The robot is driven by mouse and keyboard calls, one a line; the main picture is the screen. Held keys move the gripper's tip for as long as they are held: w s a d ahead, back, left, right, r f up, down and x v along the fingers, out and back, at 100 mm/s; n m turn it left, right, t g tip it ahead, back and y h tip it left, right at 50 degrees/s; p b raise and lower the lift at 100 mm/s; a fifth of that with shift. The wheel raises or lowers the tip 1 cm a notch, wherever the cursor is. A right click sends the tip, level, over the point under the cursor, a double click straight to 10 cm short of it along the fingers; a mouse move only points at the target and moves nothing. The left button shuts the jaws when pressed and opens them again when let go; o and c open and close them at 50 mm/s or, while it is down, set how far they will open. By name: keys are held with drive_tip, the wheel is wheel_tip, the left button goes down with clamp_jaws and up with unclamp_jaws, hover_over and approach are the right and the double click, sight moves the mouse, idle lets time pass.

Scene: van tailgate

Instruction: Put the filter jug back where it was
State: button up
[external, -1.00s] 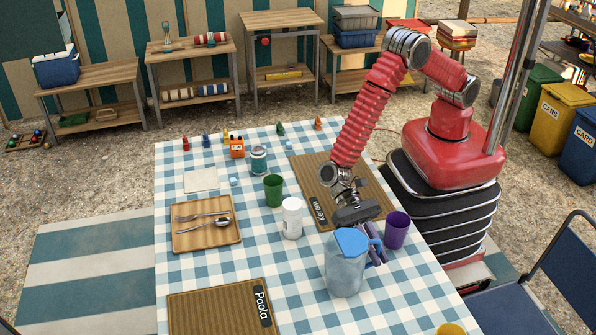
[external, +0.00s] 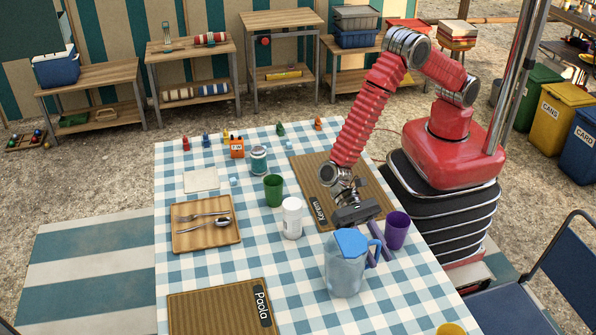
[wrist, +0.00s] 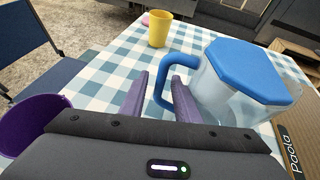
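The filter jug (external: 345,272), clear with a blue lid and blue handle, stands upright on the checked tablecloth near the table's right edge. In the wrist view the jug (wrist: 228,92) is at the right, with its handle towards my gripper. My gripper (external: 376,246) is low beside the handle. In the wrist view the purple fingers (wrist: 158,92) are spread apart, with part of the handle showing between them. A clear gap shows beside the left finger, so the handle is not clamped. The jug's base is hidden in the wrist view.
A purple cup (external: 397,231) stands close to my gripper on the right. The Paola mat (external: 215,308) lies front left, and a yellow cup (wrist: 159,29) stands at the near corner.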

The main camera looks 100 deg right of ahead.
drive_tip(key=v, duration=1.2)
drive_tip(key=shift+a, duration=0.1)
idle(0.4)
drive_tip(key=s+d+r+n+t+h, duration=0.2)
drive_tip(key=s+d+r+n+h, duration=0.2)
drive_tip(key=s+d+r, duration=0.3)
drive_tip(key=s+d+r+n+t+h, duration=0.3)
drive_tip(key=s+d+r+n, duration=0.3)
drive_tip(key=d, duration=1)
drive_tip(key=s+d+r+n+t+h, duration=0.3)
drive_tip(key=s+d+r+n+h, duration=0.2)
drive_tip(key=s+d+r, duration=0.3)
drive_tip(key=s+d+h, duration=0.1)
drive_tip(key=s+d, duration=0.1)
drive_tip(key=d, duration=0.2)
drive_tip(key=shift+s+r+n, duration=0.15)
drive_tip(key=shift+r+n, duration=0.15)
drive_tip(key=shift+r, duration=0.1)
